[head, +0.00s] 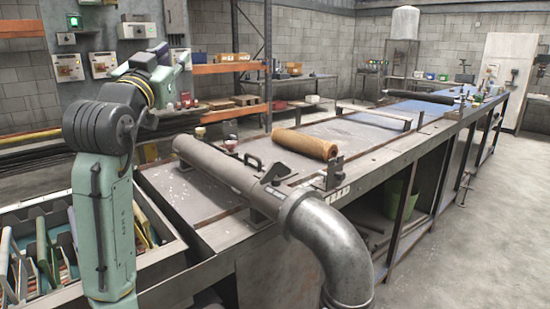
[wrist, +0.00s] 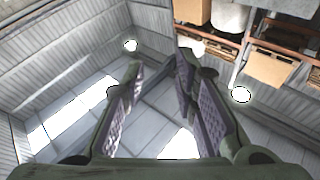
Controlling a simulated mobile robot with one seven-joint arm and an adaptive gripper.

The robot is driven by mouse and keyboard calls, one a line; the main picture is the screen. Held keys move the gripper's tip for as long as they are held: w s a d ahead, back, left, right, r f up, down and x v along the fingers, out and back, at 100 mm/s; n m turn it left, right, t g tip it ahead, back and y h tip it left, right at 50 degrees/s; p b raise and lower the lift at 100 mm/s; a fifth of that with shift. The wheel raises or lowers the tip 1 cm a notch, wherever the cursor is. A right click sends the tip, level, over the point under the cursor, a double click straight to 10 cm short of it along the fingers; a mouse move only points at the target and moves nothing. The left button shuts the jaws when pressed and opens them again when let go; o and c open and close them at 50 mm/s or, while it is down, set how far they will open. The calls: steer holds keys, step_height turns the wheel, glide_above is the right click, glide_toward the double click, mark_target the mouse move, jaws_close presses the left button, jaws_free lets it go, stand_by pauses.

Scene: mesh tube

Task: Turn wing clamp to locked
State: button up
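A grey metal tube (head: 215,167) lies along the near end of the long workbench and joins a large metal elbow pipe (head: 330,235). A dark wing-shaped clamp part (head: 275,173) stands up beside the tube near the elbow. In the head view my arm is raised at the left, clear of the tube and clamp parts.
A brown roll (head: 305,144) lies on the bench (head: 370,130) behind the tube, next to an upright metal bracket (head: 335,172). A bin of files (head: 40,255) stands at the lower left. Orange shelving (head: 228,68) is at the back. Open floor lies to the right.

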steer(key=w+d+f+m+g+h, duration=0.25)
steer(key=w+d+g, duration=0.25)
steer(key=d, duration=0.4)
steer(key=m+g+y+p, duration=0.3)
steer(key=m+g, duration=0.1)
steer(key=g, duration=1)
glide_toward(276, 164)
steer(key=shift+s+a+r, duration=0.1)
steer(key=shift+r, duration=0.15)
steer(key=shift+s+f, duration=0.1)
steer(key=shift+f, duration=0.1)
steer(key=x, duration=1)
steer(key=shift+w+f, duration=0.2)
steer(key=shift+c, duration=0.6)
jaws_close()
